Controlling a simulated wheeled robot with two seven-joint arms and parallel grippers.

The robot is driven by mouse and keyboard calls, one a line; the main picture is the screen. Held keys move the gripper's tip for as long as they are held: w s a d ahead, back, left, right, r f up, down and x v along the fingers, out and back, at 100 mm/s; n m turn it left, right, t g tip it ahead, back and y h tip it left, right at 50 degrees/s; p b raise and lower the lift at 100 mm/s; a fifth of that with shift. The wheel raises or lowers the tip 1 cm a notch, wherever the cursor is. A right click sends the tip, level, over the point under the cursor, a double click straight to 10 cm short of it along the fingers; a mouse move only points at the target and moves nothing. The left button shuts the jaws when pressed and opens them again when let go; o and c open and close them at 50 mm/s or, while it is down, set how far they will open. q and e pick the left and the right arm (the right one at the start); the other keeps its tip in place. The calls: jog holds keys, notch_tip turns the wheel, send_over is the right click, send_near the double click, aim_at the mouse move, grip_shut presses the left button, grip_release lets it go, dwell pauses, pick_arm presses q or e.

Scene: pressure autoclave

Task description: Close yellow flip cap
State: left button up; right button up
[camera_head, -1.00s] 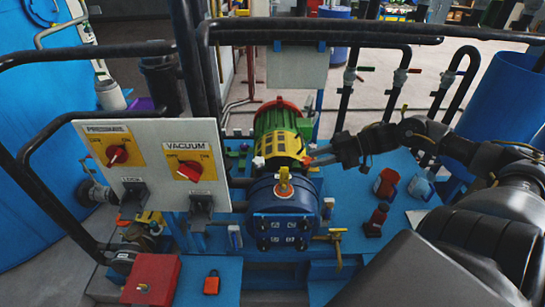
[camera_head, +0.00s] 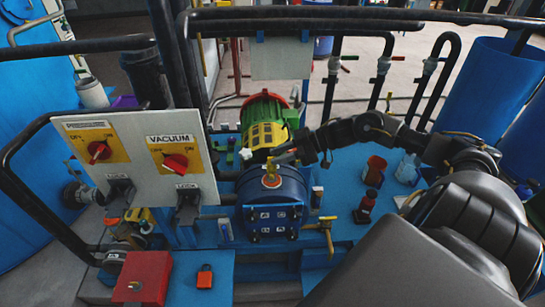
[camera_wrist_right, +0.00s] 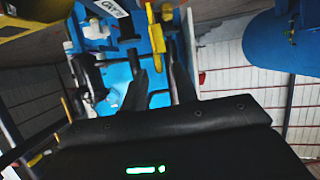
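The yellow flip cap (camera_head: 270,180) stands up on top of the blue cylindrical vessel (camera_head: 281,196), in front of the green, yellow and red motor. My right gripper (camera_head: 276,157) reaches in from the right, with its fingertips just above and behind the cap. In the right wrist view a yellow upright part (camera_wrist_right: 155,32), apparently the cap, shows just beyond the fingertips. There the right gripper (camera_wrist_right: 158,65) is open, its two dark fingers apart with nothing between them. Contact with the cap cannot be made out. My left gripper is not in view.
The motor (camera_head: 265,122) stands close behind the vessel. A white panel (camera_head: 142,155) with two red knobs is on the left. A red box (camera_head: 145,279) and a small red padlock (camera_head: 204,276) lie in front. Dark pipes and rails run behind; bottles (camera_head: 374,171) stand to the right.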

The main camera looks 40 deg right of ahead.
jog(key=shift+x, duration=1.25)
grip_shut()
